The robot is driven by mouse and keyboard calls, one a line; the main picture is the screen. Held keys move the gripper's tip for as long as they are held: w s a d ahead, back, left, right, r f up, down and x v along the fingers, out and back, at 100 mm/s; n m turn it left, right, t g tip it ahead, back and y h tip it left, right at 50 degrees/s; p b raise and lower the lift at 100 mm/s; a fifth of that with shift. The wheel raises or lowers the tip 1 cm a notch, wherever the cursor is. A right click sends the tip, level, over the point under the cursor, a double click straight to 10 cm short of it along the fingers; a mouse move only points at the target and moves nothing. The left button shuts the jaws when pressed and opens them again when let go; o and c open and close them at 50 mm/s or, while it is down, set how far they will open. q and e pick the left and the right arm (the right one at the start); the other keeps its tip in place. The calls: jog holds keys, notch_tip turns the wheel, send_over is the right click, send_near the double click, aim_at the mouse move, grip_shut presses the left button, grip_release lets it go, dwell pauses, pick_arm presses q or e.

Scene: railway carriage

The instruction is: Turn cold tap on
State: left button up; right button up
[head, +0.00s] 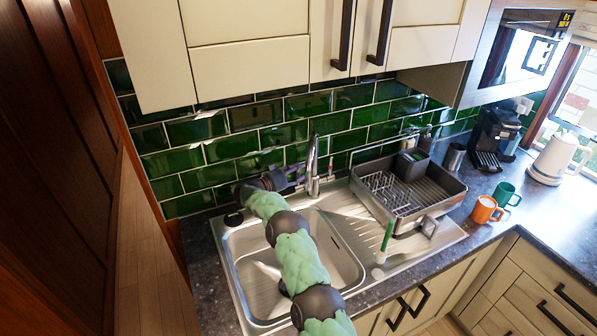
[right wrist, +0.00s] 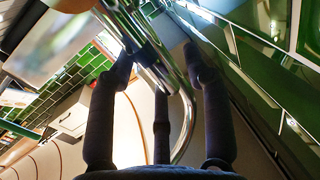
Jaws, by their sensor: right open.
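The chrome tap (head: 312,165) stands upright at the back of the steel sink, in front of the green tiles. My right gripper (head: 297,176) is at its left side, close to the tap body, with the arm reaching over the basin. In the right wrist view the fingers of the right gripper (right wrist: 163,75) are open, and the curved chrome tap pipe (right wrist: 187,115) passes between or just beyond them. I cannot tell whether they touch it. The cold handle cannot be clearly made out, as the gripper covers the tap's left side. My left gripper is not in view.
The sink basin (head: 345,262) lies under my arm. A dish rack (head: 450,190) stands on the drainer at right, with a green-handled brush (head: 387,236) in front. Orange (head: 484,210) and green (head: 507,194) mugs stand further right. Wall cupboards (head: 250,65) hang above.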

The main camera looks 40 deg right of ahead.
grip_shut()
jog(key=shift+s, duration=0.15)
jog(key=shift+s+a+f+m+g+h+b, duration=0.15)
jog(key=shift+s+a+f+m+b, duration=0.15)
jog(key=shift+s+m+b, duration=0.65)
jog(key=shift+s+a+f+m+g+h+b, duration=0.1)
jog(key=shift+s+a+f+m+h+b, duration=0.3)
jog(key=shift+m+b, duration=0.9)
jog(key=shift+s+a+f+m+g+y+b, duration=0.15)
jog(key=shift+s+m+b, duration=0.65)
jog(key=shift+m, duration=0.65)
jog(key=shift+d, duration=0.1)
jog(key=shift+c, duration=1.2)
grip_release()
jog(key=shift+o, duration=1.2)
